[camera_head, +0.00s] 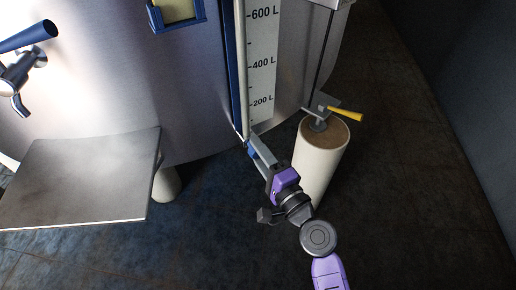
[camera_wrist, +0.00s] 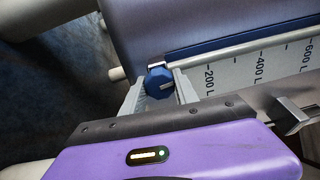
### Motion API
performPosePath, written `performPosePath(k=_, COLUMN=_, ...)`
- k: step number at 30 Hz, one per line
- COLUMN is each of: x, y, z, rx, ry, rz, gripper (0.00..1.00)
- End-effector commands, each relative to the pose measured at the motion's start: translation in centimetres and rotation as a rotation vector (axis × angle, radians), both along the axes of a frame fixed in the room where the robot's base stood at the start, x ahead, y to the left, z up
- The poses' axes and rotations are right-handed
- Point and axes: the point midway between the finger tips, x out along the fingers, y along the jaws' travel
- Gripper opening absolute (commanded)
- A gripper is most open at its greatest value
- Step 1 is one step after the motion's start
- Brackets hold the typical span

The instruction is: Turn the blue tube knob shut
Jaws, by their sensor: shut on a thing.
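The blue tube knob (camera_wrist: 158,82) is a faceted blue knob at the low end of the sight tube, beside the litre scale. In the wrist view it sits between the two fingers of my gripper (camera_wrist: 157,90), which are shut on it. In the head view my gripper (camera_head: 256,148) reaches the foot of the tube (camera_head: 241,70), and the fingers mostly hide the knob there. The tube and its blue backing strip run up the tank wall next to the white scale (camera_head: 262,60). A pale mark shows on the knob's face in the wrist view.
A pale cylindrical post (camera_head: 320,165) with a yellow-handled valve (camera_head: 345,114) stands close to the right of my arm. A metal shelf (camera_head: 85,180) juts out at left, below a blue-handled tap (camera_head: 28,37). The dark floor at right is clear.

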Motion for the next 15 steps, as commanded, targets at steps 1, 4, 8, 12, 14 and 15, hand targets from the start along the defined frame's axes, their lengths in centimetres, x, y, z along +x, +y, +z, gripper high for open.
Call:
performPosePath(k=1, x=-0.04, y=-0.01, z=0.06, rx=0.021, ry=0.016, rz=0.0, gripper=0.0)
performPosePath(k=4, x=-0.04, y=-0.02, z=0.04, rx=0.057, ry=0.041, rz=0.0, gripper=0.0)
performPosePath(k=8, x=-0.03, y=-0.02, z=0.01, rx=0.087, ry=0.062, rz=0.0, gripper=0.0)
performPosePath(k=12, x=-0.03, y=-0.02, z=-0.03, rx=0.107, ry=0.075, rz=0.0, gripper=0.0)
performPosePath(k=14, x=-0.03, y=-0.02, z=-0.04, rx=0.111, ry=0.077, rz=0.0, gripper=0.0)
performPosePath(k=15, x=-0.03, y=-0.03, z=-0.04, rx=0.112, ry=0.079, rz=0.0, gripper=0.0)
